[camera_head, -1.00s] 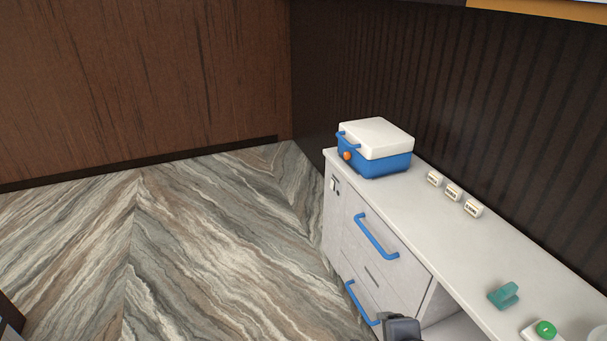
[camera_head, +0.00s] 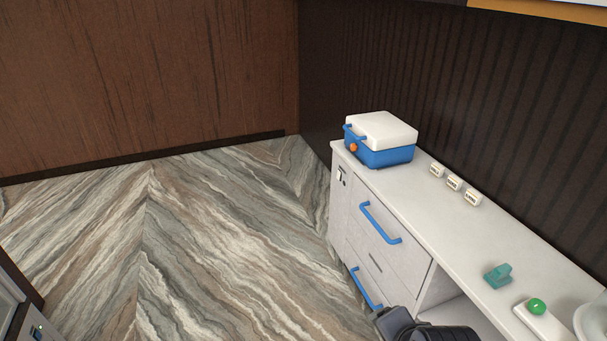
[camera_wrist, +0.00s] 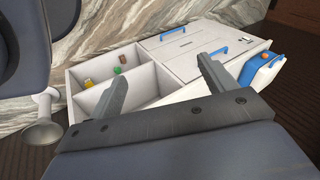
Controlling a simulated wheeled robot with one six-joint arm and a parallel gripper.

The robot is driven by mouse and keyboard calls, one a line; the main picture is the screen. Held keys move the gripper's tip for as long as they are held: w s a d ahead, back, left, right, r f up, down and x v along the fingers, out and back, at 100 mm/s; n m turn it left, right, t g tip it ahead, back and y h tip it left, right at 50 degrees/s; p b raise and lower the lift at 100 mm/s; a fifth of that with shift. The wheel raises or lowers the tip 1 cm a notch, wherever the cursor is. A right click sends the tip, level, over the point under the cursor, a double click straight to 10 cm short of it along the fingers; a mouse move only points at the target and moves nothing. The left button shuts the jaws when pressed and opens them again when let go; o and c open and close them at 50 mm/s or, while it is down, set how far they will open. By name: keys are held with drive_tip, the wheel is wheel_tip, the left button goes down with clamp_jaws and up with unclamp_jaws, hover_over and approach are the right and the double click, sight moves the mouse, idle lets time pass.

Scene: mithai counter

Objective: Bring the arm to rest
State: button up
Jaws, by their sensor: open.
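My gripper (camera_wrist: 163,90) shows in the wrist view with its two grey fingers spread apart and nothing between them. Beyond the fingers is the white counter cabinet (camera_wrist: 152,84), with open shelves and blue-handled drawers. In the head view, part of my arm shows at the bottom edge, in front of the counter (camera_head: 440,215); the gripper fingers cannot be made out there.
A blue and white cooler (camera_head: 380,140) stands at the counter's far end. Several small white blocks (camera_head: 454,183), a teal item (camera_head: 498,275) and a green button on a white base (camera_head: 537,306) lie along the top. The patterned floor (camera_head: 200,240) to the left is clear.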

drive_tip(key=shift+n+g, duration=0.4)
drive_tip(key=shift+g, duration=0.5)
drive_tip(key=s+f, duration=0.1)
drive_tip(key=s, duration=0.1)
drive_tip(key=s+f+b, duration=0.1)
drive_tip(key=f, duration=0.1)
drive_tip(key=shift+s+d+f, duration=0.25)
drive_tip(key=shift+s+d, duration=0.15)
